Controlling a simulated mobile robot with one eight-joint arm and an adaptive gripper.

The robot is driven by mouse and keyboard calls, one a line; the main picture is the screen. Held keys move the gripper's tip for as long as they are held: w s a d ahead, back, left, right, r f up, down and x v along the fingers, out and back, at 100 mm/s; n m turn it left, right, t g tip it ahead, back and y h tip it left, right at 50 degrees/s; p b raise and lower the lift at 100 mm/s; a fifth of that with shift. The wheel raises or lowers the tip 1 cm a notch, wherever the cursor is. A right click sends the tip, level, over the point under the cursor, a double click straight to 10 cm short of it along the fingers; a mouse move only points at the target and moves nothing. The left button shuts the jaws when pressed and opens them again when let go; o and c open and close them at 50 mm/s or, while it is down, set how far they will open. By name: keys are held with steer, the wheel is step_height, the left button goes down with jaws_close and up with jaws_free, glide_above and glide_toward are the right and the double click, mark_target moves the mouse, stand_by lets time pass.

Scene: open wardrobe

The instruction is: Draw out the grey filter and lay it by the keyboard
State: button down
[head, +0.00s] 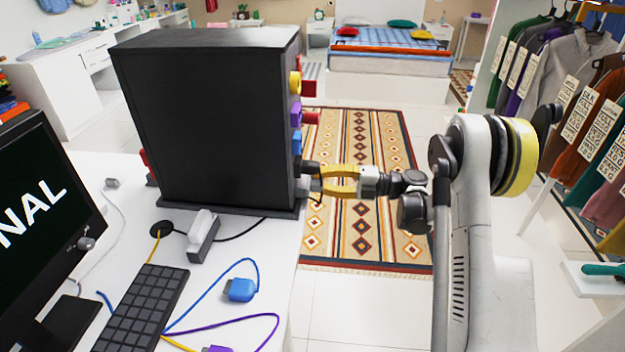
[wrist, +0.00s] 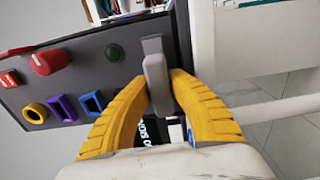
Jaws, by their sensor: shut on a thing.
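The grey filter (wrist: 157,82) shows in the wrist view as a grey handle at the edge of a dark panel (wrist: 85,60). My gripper (wrist: 160,85) has its yellow fingers closed on either side of it. In the head view my gripper (head: 311,181) reaches from the right to the lower right side of the tall black case (head: 200,120), and only a small grey bit shows at its tips. How deep the filter sits in the case is hidden. The black keyboard (head: 140,308) lies on the white desk in front of the case.
A grey and white block (head: 203,235) stands between keyboard and case. Blue (head: 239,289) and purple (head: 216,349) plugs with cables lie right of the keyboard. A monitor (head: 40,220) stands at left. Some bare desk (head: 275,245) lies near the right edge. Colored sockets and a red knob (wrist: 48,62) are on the panel.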

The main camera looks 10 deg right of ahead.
steer(key=shift+b+v, duration=0.55)
steer(key=shift+v, duration=1.25)
stand_by(1.4)
steer(key=v, duration=0.4)
steer(key=shift+b, duration=0.3)
stand_by(0.4)
